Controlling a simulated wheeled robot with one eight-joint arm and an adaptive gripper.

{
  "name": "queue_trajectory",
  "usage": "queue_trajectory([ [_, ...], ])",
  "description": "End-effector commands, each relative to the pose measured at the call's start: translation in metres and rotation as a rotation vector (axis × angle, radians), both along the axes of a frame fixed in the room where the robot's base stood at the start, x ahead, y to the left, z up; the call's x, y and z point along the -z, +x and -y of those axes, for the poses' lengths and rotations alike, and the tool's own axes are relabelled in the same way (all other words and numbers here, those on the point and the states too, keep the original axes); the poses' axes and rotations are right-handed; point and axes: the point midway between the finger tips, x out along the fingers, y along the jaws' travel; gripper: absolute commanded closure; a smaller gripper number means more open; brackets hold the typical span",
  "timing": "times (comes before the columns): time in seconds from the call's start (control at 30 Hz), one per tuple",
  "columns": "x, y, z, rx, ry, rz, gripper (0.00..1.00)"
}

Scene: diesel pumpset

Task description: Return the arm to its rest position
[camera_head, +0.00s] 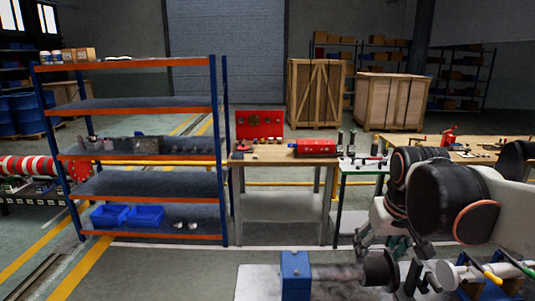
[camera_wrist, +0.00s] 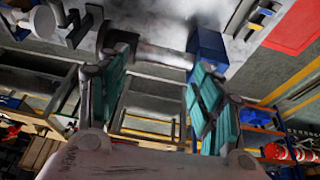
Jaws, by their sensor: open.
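My gripper (camera_wrist: 157,92) is open and empty in the wrist view, with its two teal-padded fingers spread wide apart. In the head view my arm, with black and white links, fills the right side. My gripper (camera_head: 398,246) hangs below it, partly hidden, in front of the workbenches. A grey machine body with a blue block (camera_head: 295,275) lies below and near the gripper in the head view. The blue block also shows in the wrist view (camera_wrist: 207,45), beyond the fingers. I cannot tell how far apart the gripper and the machine are.
A wooden workbench (camera_head: 270,156) in the middle bears a red toolbox (camera_head: 316,147). Another bench (camera_head: 455,148) stands behind my arm. Wooden crates (camera_head: 388,101) are at the back. Floor left of the machine is clear.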

Motion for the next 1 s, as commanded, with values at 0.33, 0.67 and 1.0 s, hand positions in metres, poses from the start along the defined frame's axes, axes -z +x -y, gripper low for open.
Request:
queue_trajectory([
  [0.33,0.045,-0.089,-0.03,-0.016,0.008,0.159,0.4],
  [0.67,0.084,-0.134,-0.043,-0.025,0.021,0.26,0.4],
  [1.0,0.087,-0.137,-0.044,-0.025,0.023,0.27,0.4],
])
